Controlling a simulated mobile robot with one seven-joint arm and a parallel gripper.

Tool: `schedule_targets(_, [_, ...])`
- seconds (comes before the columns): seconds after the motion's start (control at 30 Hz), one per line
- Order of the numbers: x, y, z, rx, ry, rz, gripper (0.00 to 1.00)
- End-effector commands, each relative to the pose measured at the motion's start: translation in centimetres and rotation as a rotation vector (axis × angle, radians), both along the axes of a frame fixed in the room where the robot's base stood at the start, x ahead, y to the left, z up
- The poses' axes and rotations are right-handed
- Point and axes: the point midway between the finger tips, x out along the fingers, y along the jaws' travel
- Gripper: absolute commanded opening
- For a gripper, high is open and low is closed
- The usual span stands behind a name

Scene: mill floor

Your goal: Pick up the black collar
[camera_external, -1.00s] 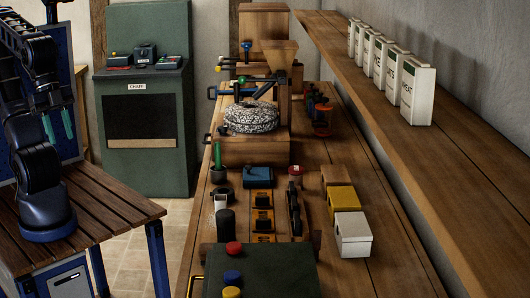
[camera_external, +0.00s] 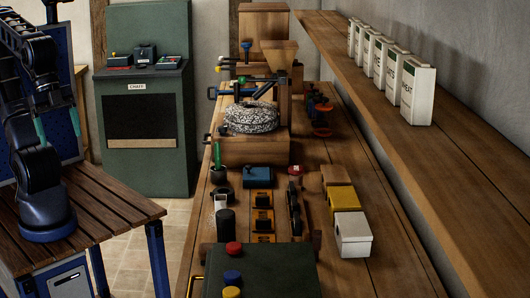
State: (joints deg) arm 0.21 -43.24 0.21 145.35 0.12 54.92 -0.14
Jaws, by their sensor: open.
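My gripper (camera_external: 58,126) is at the left, above the slatted wooden table, with its two teal fingers pointing down. The fingers are wide apart with nothing between them. It is well away from the long workbench. I cannot tell for sure which thing is the black collar. A small dark ring-shaped piece (camera_external: 220,193) with a pale middle sits on the workbench's left side and may be it. A black upright cylinder (camera_external: 226,223) stands just in front of that piece.
The workbench (camera_external: 350,265) holds a millstone (camera_external: 252,118), a blue box (camera_external: 257,177), yellow-framed black switches (camera_external: 262,200), a yellow box (camera_external: 345,198) and a white box (camera_external: 352,234). A shelf (camera_external: 440,165) runs along the right wall. Floor (camera_external: 130,255) separates table and workbench.

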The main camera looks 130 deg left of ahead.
Motion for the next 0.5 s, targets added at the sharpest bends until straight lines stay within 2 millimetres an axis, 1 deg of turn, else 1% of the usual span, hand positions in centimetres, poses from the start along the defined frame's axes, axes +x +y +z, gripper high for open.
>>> schedule_targets(0.33, [0.2, 0.1, 0.0, -0.002, 0.002, 0.009, 0.89])
schedule_targets(0.43, [1.0, 0.8, 0.0, -0.01, 0.012, 0.048, 0.89])
schedule_targets(0.5, [2.0, 1.6, 0.0, -0.023, 0.024, 0.098, 0.89])
